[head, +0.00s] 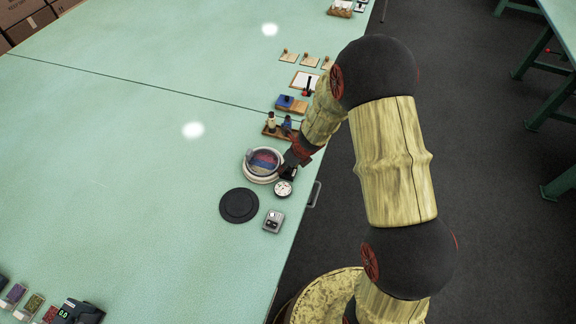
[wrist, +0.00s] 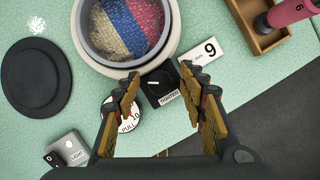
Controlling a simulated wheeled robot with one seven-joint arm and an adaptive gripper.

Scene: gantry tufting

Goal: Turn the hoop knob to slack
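The hoop (head: 246,167) is a pale ring holding a tufted yellow, blue and red patch; it also shows at the top of the wrist view (wrist: 172,45). The hoop knob (wrist: 157,83) is black with a white pointer line, on the hoop's near side. A label reading TIGHTEN is beside it. My gripper (wrist: 161,75) is open, its two fingers on either side of the knob in the picture; I cannot tell whether they touch it. In the head view my gripper (head: 290,166) is at the hoop's right edge and largely hides the knob.
A round dial marked PULL (wrist: 119,113) sits left of the knob, partly behind a finger. A LIGHT switch box (wrist: 68,150) and a black disc (wrist: 34,78) lie further left. A "9 mm" card (wrist: 204,51) and a wooden tray (wrist: 252,32) are right. The left bench is mostly clear.

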